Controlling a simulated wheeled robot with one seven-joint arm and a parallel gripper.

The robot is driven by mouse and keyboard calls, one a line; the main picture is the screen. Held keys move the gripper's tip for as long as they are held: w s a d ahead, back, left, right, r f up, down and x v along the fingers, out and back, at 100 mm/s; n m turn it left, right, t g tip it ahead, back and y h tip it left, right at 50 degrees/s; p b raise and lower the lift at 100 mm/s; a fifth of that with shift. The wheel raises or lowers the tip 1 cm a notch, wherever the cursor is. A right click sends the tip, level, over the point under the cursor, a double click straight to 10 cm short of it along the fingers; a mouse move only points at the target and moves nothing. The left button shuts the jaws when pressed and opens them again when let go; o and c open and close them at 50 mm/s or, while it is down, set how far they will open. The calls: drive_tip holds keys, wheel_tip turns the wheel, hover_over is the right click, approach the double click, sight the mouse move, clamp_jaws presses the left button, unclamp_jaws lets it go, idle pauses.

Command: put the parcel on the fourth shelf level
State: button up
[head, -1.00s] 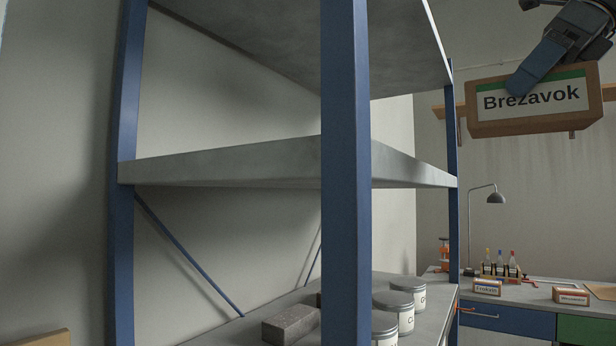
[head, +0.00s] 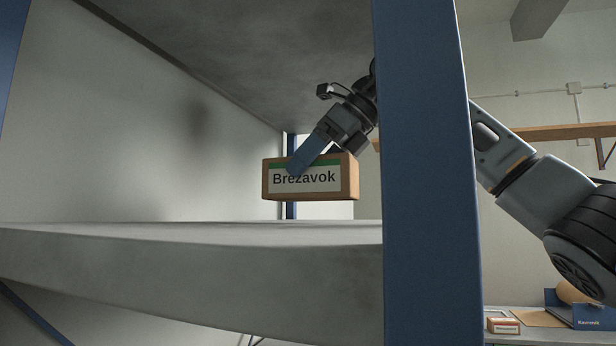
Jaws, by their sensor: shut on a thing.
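The parcel (head: 312,190) is a brown box with a white label reading "Brezavok" and a green stripe. My gripper (head: 305,155) is shut on it from above, one finger showing across its front. The parcel hangs inside the rack, a little above a grey shelf board (head: 190,285). It looks level, with a gap under it. Another board (head: 240,50) spans overhead. I cannot tell from this view which level this is. The board's top shows only as a thin strip, and it looks bare there.
A blue rack post (head: 428,170) stands in front of my arm, to the right of the parcel. Another blue post (head: 12,100) is at the left edge. A bench (head: 540,338) with a small labelled box (head: 503,326) and a blue item (head: 588,318) lies lower right.

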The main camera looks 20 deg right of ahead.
sight(308, 186)
drive_tip(key=shift+w+a+f, duration=0.15)
drive_tip(key=shift+w+a, duration=0.05)
drive_tip(key=shift+a, duration=0.1)
drive_tip(key=shift+f+p, duration=0.45)
drive_tip(key=shift+f, duration=1.15)
drive_tip(key=shift+f, duration=0.2)
drive_tip(key=o, duration=1)
drive_tip(key=shift+r, duration=0.2)
drive_tip(key=b+v, duration=0.2)
drive_tip(key=v, duration=1)
drive_tip(key=shift+s, duration=0.1)
